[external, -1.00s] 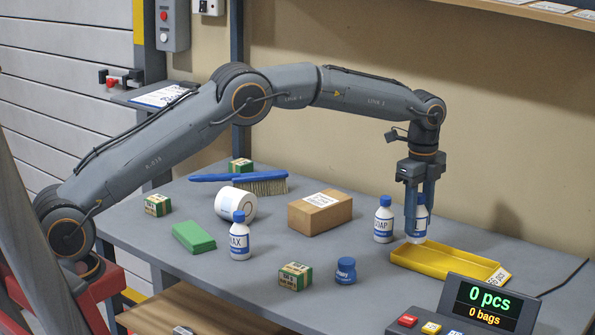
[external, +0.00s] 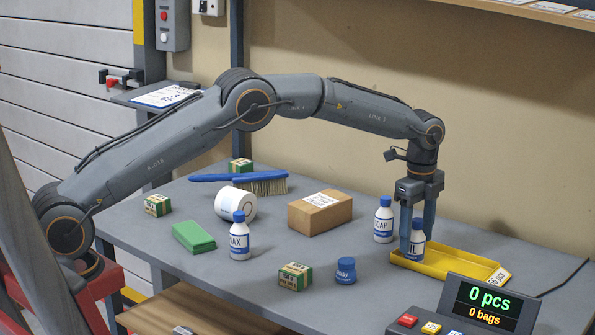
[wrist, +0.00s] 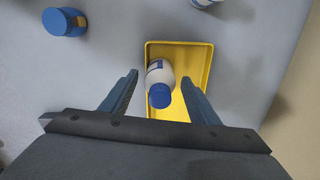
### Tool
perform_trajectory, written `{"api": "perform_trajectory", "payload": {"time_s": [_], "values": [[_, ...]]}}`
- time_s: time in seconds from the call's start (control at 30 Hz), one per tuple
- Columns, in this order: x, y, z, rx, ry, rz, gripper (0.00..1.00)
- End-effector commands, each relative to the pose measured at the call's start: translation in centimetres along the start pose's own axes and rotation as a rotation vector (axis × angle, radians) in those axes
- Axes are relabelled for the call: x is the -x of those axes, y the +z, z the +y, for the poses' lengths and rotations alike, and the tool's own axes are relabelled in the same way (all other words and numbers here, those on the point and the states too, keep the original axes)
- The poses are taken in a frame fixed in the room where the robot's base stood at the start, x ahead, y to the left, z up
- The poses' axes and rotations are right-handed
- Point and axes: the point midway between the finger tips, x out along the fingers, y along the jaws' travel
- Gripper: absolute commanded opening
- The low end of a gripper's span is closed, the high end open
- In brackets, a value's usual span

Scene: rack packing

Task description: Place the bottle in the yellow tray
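My gripper (external: 418,232) is around the bottle, pointing down. In the wrist view my gripper (wrist: 160,79) is open, with gaps between both fingers and the bottle.
A SOAP bottle (external: 383,222) stands just left of the tray. A blue jar (external: 346,270), cardboard box (external: 319,216), WAX bottle (external: 239,240) and brush (external: 262,187) are further left. A counter display (external: 488,306) is in front. The tray's right part is empty.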

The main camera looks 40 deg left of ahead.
Motion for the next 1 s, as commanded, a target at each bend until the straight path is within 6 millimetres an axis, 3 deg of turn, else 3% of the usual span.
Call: {"api": "perform_trajectory", "payload": {"time_s": [0.27,0.47,0.8,1.0], "values": [[0.1,0.0,0.0,0.000,0.000,0.000,0.55],[1.9,0.0,-0.1,0.000,-0.004,0.001,0.55],[8.7,0.0,-0.1,0.000,-0.003,0.001,0.55],[11.6,0.0,-0.1,0.000,-0.002,0.001,0.55]]}}
